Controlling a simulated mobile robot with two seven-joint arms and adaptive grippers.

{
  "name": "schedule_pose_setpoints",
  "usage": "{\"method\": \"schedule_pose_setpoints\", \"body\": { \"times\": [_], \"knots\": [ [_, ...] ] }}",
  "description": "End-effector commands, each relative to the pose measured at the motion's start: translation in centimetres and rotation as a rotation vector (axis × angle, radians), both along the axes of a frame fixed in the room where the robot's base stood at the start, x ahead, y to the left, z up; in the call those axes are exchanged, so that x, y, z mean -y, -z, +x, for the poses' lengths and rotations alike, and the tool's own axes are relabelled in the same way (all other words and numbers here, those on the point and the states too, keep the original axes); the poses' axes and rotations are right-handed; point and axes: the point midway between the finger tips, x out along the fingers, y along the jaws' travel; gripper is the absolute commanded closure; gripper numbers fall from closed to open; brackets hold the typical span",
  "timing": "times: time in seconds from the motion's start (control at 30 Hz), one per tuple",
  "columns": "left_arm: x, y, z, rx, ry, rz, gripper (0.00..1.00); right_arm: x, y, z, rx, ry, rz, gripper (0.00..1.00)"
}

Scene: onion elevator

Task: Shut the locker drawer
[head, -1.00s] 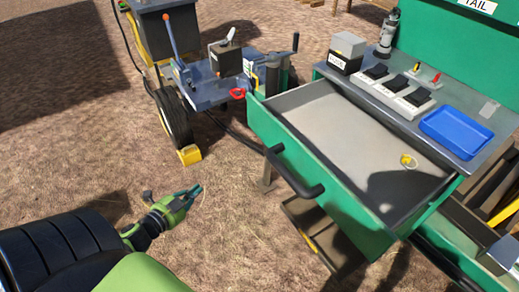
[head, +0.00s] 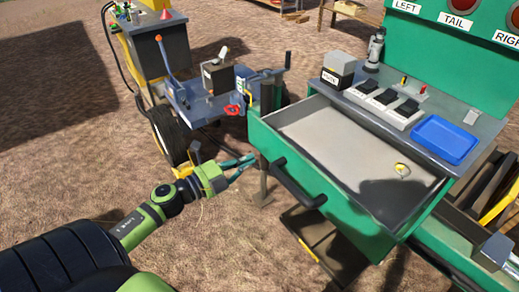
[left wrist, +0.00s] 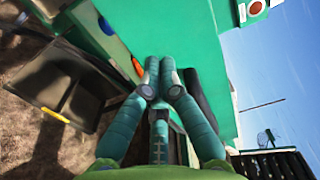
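The locker drawer (head: 345,206) is green with a grey inside and stands pulled out below the grey worktop. Its dark bar handle (head: 293,186) is on the front face. My left gripper (head: 250,162) is just in front of the drawer's left front corner, left of the handle. Its teal fingers are together and empty; the tips also show against green panelling in the left wrist view (left wrist: 161,62). I cannot tell whether they touch the drawer. My right gripper is not in view.
The worktop (head: 478,128) carries a blue tray (head: 445,138), switch boxes (head: 390,103) and a black-and-grey box (head: 337,70). A wheeled machine (head: 180,100) stands left of the drawer. Bare ground lies in front. Below the drawer is a low open frame (head: 325,240).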

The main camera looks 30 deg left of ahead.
Motion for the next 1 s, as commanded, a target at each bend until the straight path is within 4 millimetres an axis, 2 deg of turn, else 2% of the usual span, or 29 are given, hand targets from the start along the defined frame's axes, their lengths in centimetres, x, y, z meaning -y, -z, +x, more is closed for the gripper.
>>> {"method": "schedule_pose_setpoints", "body": {
  "times": [0.1,0.3,0.83,1.0],
  "knots": [
    [0.6,-0.4,1.9,0.003,0.0,0.0,1.0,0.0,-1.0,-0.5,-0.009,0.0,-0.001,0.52],
    [1.3,-0.2,3.7,0.001,-0.001,0.0,1.0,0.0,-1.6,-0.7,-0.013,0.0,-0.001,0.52],
    [1.6,0.0,4.3,0.0,0.0,0.0,1.0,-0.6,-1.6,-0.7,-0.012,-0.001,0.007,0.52],
    [1.9,0.0,5.4,0.001,0.0,0.0,1.0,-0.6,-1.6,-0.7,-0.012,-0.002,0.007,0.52]
  ]
}}
